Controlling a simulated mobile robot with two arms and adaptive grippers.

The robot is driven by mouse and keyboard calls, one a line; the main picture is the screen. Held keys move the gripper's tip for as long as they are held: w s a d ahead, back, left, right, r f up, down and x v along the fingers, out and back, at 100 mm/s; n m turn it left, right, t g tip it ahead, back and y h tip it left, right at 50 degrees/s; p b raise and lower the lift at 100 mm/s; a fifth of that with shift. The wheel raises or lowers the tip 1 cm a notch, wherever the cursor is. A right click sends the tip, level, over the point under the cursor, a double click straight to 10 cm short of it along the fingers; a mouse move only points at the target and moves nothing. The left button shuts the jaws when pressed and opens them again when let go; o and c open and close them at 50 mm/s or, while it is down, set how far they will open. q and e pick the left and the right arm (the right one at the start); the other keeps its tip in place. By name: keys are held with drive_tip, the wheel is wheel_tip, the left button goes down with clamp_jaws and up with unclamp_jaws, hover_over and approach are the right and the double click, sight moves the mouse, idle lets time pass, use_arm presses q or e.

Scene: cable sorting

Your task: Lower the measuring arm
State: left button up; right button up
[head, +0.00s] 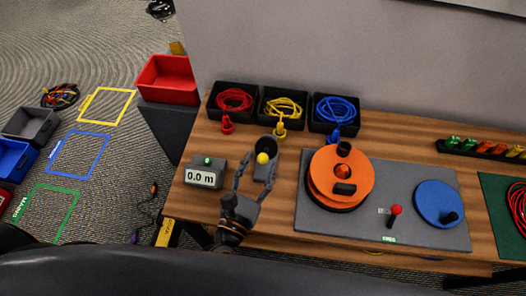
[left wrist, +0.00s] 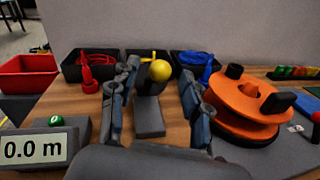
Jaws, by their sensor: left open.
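The measuring arm shows as a yellow ball knob (head: 263,158) on a dark lever above a small grey block (left wrist: 148,117) on the wooden bench. In the left wrist view the knob (left wrist: 159,71) stands well above the block, so the arm looks raised. My left gripper (head: 258,172) is open, its two fingers on either side of the measuring arm. I see no clear contact between fingers and knob. A length display (head: 202,178) reading 0.0 m, with a green button on top, stands left of the gripper. My right gripper is not in view.
Black bins hold red (head: 234,99), yellow (head: 284,107) and blue cables (head: 336,110) behind the arm. An orange reel (head: 325,172) stands close on the right on a grey plate (head: 375,232), with a red-knobbed lever (head: 395,211) and a blue disc (head: 433,200).

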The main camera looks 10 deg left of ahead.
sight(261, 163)
use_arm(q)
drive_tip(key=shift+w+d, duration=0.15)
drive_tip(key=shift+w, duration=0.6)
drive_tip(key=shift+w+d, duration=0.15)
drive_tip(key=shift+w, duration=0.6)
drive_tip(key=shift+c, duration=0.3)
clamp_jaws()
